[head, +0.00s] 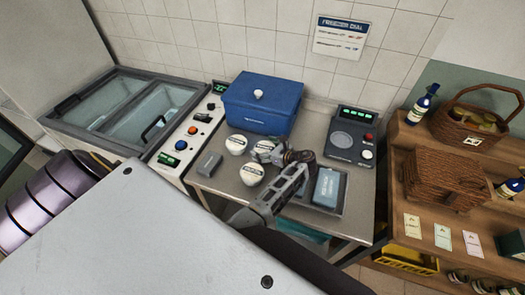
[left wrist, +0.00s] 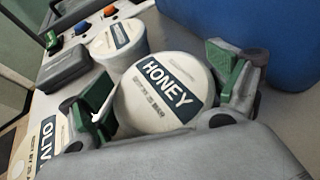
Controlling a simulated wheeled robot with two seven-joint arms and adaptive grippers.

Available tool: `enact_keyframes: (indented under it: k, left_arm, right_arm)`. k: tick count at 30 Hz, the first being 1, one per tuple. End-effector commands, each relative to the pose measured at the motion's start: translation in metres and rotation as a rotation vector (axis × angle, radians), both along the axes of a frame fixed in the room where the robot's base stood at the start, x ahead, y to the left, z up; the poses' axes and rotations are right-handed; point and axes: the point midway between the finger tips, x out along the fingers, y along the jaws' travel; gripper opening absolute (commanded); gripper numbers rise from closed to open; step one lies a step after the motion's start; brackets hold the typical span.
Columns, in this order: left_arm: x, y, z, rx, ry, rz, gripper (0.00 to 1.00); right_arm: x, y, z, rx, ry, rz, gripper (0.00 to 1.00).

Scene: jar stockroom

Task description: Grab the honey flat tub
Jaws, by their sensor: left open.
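The honey flat tub (left wrist: 160,110), round and white with a dark "HONEY" label, fills the middle of the left wrist view. In the head view it is the right-hand tub (head: 263,147), partly hidden by my gripper. My left gripper (head: 272,155) is open, with one green-padded finger on each side of the honey tub in the left wrist view (left wrist: 168,88). Whether the pads touch it, I cannot tell. My right gripper is not in view.
A second white tub (head: 237,144) and the tub labelled "OLIV…" (left wrist: 45,148) stand close by. A grey box (head: 209,164) is left, a blue bin (head: 262,104) behind, a scale (head: 351,138) and a tray (head: 330,208) right.

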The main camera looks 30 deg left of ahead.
Motion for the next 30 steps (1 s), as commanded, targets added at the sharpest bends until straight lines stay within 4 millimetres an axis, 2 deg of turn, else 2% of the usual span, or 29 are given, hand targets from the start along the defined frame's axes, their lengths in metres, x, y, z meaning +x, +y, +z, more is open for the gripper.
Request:
enact_keyframes:
  k: [11, 20, 30]
  left_arm:
    - [0.0001, -0.0002, 0.0006, -0.001, 0.0, 0.0, 0.9]
    - [0.0001, -0.0001, 0.0006, 0.0, 0.0, 0.0, 0.52]
    - [0.0006, 0.0, 0.0034, 0.001, -0.002, 0.0, 0.52]
  right_arm:
    - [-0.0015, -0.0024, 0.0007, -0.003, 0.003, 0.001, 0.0]
    - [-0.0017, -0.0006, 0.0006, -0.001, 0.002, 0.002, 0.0]
    - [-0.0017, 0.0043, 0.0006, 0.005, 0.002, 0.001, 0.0]
